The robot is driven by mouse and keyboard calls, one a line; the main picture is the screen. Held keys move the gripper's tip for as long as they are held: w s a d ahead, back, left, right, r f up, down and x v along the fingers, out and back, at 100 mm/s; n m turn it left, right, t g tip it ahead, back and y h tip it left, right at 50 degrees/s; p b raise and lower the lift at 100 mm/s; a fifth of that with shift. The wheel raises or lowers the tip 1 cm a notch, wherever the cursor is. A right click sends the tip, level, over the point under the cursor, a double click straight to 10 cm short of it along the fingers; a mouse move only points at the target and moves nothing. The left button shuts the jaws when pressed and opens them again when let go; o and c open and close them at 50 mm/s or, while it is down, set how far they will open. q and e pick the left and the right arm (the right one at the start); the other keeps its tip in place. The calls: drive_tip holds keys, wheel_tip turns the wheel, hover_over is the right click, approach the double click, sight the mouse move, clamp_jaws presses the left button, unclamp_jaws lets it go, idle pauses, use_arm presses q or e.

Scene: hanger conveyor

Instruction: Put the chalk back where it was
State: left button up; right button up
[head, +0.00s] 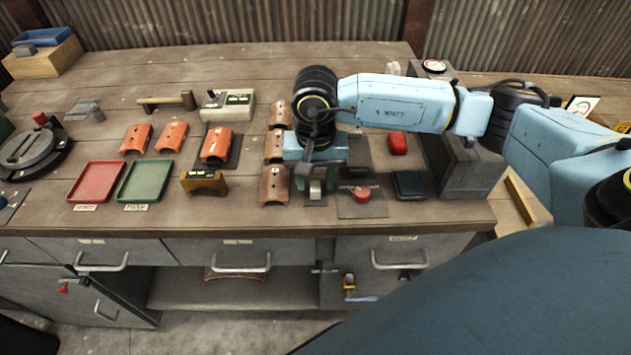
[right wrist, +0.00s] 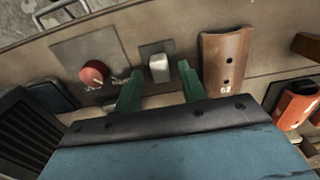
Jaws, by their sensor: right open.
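A small pale block, which looks like the chalk (head: 315,189), stands on a small dark mat near the front edge of the bench. In the right wrist view the pale block (right wrist: 159,68) lies between the two green fingertips. My right gripper (head: 316,178) points down over this spot, open, with a gap on each side of the block; I cannot tell how far above the mat the fingertips are. My left gripper is not in view.
Copper curved pieces (head: 274,187) stand just left of the right gripper. Red (head: 72,197) and green (head: 121,198) trays and orange pieces (head: 172,136) are further left.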

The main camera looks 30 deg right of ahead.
sight(315, 186)
wheel_tip(315, 186, up, 10)
drive_tip(key=shift+r, duration=0.2)
idle(1.5)
